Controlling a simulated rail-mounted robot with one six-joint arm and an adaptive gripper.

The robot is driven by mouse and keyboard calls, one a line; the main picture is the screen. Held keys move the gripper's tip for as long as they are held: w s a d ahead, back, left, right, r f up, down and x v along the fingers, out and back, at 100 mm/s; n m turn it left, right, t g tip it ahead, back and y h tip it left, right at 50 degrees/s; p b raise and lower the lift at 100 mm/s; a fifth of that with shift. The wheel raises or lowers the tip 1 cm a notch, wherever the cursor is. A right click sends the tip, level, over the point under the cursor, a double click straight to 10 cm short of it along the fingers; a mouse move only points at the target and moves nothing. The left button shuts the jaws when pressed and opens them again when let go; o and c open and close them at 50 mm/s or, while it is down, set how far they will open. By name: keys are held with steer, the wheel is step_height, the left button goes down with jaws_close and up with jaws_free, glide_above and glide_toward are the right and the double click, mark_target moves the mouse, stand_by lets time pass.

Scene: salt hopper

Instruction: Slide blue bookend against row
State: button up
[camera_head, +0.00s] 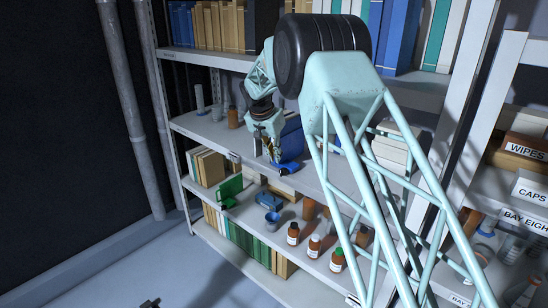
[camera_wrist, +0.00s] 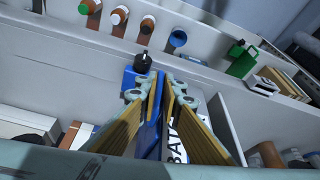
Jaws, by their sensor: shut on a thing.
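The blue bookend (camera_head: 291,138) stands on the middle shelf, with a blue foot near the shelf's front edge. My gripper (camera_head: 270,150) is at its left side in the head view. In the wrist view my gripper (camera_wrist: 162,82) has its yellow-lined fingers closed around the upright blue plate of the bookend (camera_wrist: 130,78). A black knob shows just beyond the fingertips. A white label reading "BAT" (camera_wrist: 175,148) shows between the fingers; I cannot tell what it is on.
A brown bottle (camera_head: 233,117) and grey cylinders stand left on the same shelf. White boxes (camera_head: 395,145) lie at its right. The shelf below holds a green bookend (camera_head: 230,188), cream books (camera_head: 207,166), a blue cup (camera_head: 272,217) and several brown bottles. Books fill the shelf above.

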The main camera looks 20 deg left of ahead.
steer(key=o, duration=0.7)
steer(key=shift+c, duration=0.2)
steer(key=shift+r, duration=0.15)
steer(key=v, duration=1.1)
steer(key=shift+s+r, duration=0.25)
steer(key=shift+r, duration=0.05)
